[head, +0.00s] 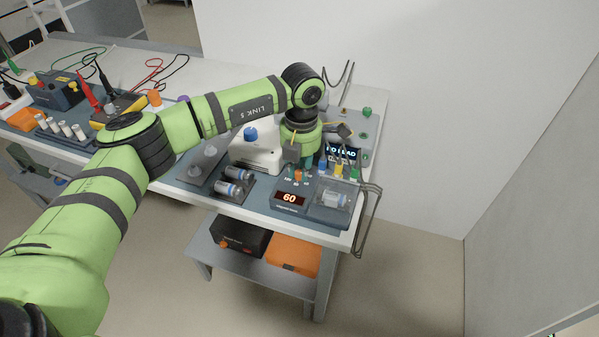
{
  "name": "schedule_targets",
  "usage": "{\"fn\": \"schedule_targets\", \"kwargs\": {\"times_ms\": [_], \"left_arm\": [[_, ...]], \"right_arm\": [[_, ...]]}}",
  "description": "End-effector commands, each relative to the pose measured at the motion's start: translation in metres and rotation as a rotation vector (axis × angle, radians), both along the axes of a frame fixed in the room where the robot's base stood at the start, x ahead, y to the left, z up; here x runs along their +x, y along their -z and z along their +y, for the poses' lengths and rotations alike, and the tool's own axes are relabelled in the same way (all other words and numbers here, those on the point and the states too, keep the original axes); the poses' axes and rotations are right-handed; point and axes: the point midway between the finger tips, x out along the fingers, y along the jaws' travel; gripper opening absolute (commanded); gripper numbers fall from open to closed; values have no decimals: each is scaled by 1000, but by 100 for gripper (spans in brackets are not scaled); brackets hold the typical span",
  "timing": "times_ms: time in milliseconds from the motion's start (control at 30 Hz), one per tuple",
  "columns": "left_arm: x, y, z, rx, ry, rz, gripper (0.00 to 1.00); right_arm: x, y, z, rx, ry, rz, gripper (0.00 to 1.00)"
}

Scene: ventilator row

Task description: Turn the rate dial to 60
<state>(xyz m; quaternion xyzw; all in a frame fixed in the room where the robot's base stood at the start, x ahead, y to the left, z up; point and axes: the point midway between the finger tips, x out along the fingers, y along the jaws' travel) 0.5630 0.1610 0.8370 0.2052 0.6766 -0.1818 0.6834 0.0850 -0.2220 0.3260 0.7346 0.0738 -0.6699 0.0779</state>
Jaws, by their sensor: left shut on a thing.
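An orange-lit display reading 60 (289,198) sits on the front of a grey-blue panel (262,200) at the bench's right end. My left gripper (300,167) points down at this panel, just behind the display. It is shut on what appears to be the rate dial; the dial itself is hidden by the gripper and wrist. My right gripper is not in view.
A second display with partly covered text (343,153) stands right of the gripper. A white unit with a blue knob (250,134) is close on the left. A clear-covered cylinder (334,200) lies front right. Several coloured connectors surround the gripper.

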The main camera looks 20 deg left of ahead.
Motion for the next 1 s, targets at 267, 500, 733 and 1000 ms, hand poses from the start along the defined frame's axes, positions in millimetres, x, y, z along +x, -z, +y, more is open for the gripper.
{"fn": "schedule_targets", "kwargs": {"times_ms": [267,500,733,1000], "left_arm": [[0,1,0,0,143,0,0],[0,0,0,0,194,1,0],[0,0,0,0,202,1,0],[0,0,0,0,201,1,44]], "right_arm": [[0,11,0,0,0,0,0],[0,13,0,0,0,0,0],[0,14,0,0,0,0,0],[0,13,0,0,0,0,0]]}}
